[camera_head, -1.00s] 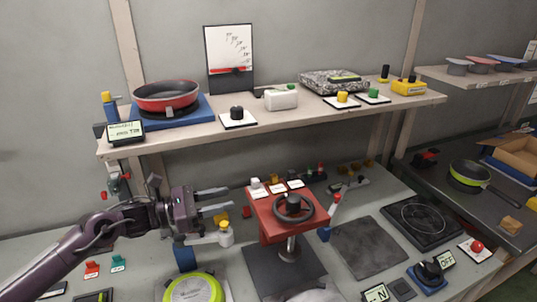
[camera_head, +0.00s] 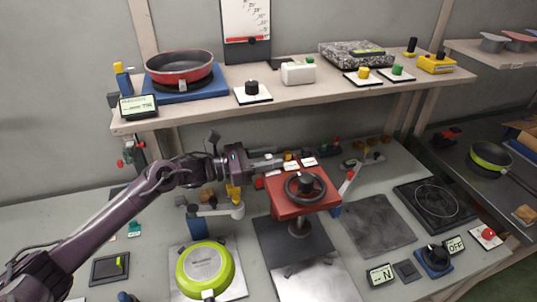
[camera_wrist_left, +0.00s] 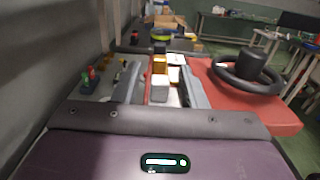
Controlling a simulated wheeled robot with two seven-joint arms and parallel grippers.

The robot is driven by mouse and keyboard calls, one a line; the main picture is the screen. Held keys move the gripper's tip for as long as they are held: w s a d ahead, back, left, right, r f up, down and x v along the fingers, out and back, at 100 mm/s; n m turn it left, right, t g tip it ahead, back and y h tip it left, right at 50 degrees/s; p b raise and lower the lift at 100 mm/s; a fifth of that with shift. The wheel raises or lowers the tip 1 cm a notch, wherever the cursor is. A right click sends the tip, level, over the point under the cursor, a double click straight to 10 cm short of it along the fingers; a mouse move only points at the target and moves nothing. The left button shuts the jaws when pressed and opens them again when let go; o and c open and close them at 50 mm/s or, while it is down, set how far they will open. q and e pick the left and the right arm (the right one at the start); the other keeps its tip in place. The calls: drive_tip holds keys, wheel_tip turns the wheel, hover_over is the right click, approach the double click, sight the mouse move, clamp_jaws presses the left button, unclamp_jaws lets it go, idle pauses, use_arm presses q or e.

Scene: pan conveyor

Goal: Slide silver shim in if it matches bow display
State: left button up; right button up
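In the left wrist view the silver shim (camera_wrist_left: 160,91) is a small pale block standing between my left gripper's two fingers. A gold shim (camera_wrist_left: 159,65) and a dark block (camera_wrist_left: 159,48) stand in line beyond it. My left gripper (camera_wrist_left: 160,84) is open, with a gap on both sides of the silver shim. In the head view my left gripper (camera_head: 268,161) reaches in beside the red press (camera_head: 300,204) and hides the silver shim. A display (camera_head: 138,106) stands at the shelf's left end, in front of the red pan (camera_head: 180,68); its small text is unreadable. My right gripper is not in view.
The red press with its black handwheel (camera_head: 305,186) stands right beside the left gripper. A green pan (camera_head: 205,268) lies on the bench in front. The shelf (camera_head: 210,107) runs above the gripper. A dark mat (camera_head: 370,223) to the right is bare.

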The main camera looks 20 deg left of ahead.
use_arm(q)
clamp_jaws()
drive_tip(key=shift+s+d+f+b, duration=0.15)
drive_tip(key=shift+s+d+b, duration=0.1)
drive_tip(key=shift+s+b, duration=0.15)
drive_tip(key=shift+s+d+b, duration=0.45)
drive_tip(key=shift+s+d, duration=0.15)
drive_tip(key=shift+s, duration=0.2)
drive_tip(key=shift+c, duration=1.4)
unclamp_jaws()
drive_tip(key=shift+o, duration=1.4)
drive_tip(key=shift+s+r, duration=0.15)
drive_tip(key=shift+r, duration=0.05)
